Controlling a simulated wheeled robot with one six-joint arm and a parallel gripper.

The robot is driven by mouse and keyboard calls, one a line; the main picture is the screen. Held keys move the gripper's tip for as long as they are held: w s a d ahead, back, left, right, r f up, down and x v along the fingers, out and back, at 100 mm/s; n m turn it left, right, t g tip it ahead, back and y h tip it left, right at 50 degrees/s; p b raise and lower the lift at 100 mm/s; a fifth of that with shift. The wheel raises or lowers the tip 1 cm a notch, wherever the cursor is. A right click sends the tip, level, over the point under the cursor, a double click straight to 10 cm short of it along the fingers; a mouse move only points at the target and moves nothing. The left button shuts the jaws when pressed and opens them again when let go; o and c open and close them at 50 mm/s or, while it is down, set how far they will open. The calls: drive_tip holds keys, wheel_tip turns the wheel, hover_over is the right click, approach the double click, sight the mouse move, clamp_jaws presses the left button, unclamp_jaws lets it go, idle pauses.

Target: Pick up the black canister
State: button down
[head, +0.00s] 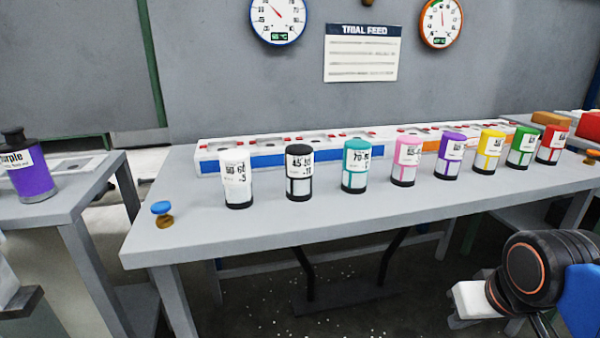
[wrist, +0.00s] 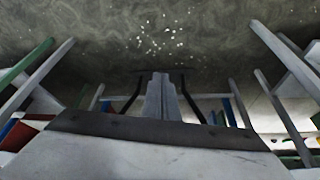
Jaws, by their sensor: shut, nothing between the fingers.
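The black canister (head: 299,173) stands upright on the grey table in the head view. It has a black top and base with a white label, and is second from the left in a row of similar canisters, between a white one (head: 237,180) and a teal one (head: 355,166). My gripper (wrist: 160,82) shows in the wrist view as grey fingers closed together, with nothing held. Part of my arm shows at the lower right of the head view, well apart from the canister. The black canister cannot be made out in the wrist view.
Pink (head: 405,162), purple, yellow, green and red canisters continue the row to the right. Low trays (head: 270,159) lie behind it. A small blue-topped knob (head: 162,214) is at the table's (head: 200,233) left end. A purple bottle (head: 30,172) stands on the left table. The front strip is clear.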

idle(0.4)
drive_tip(key=c, duration=2.1)
unclamp_jaws()
drive_tip(key=o, duration=1.4)
drive_tip(key=shift+n+g, duration=0.3)
drive_tip(key=shift+n, duration=0.6)
drive_tip(key=w+r, duration=0.1)
drive_tip(key=w+a+r, duration=0.1)
drive_tip(key=r, duration=0.1)
drive_tip(key=w+r, duration=0.1)
drive_tip(key=r, duration=0.1)
drive_tip(key=shift+w+a+r, duration=0.15)
drive_tip(key=shift+w+a, duration=0.05)
drive_tip(key=shift+a, duration=0.1)
drive_tip(key=shift+c, duration=0.2)
wheel_tip(320, 180, up, 30)
drive_tip(key=n+g, duration=0.4)
drive_tip(key=n, duration=1.3)
hover_over(301, 148)
wheel_tip(301, 148, down, 12)
drive_tip(key=shift+r, duration=0.1)
drive_tip(key=shift+w+a+f, duration=0.1)
drive_tip(key=shift+f, duration=1.35)
drive_tip(key=shift+w+f, duration=0.1)
drive_tip(key=shift+f, duration=1.3)
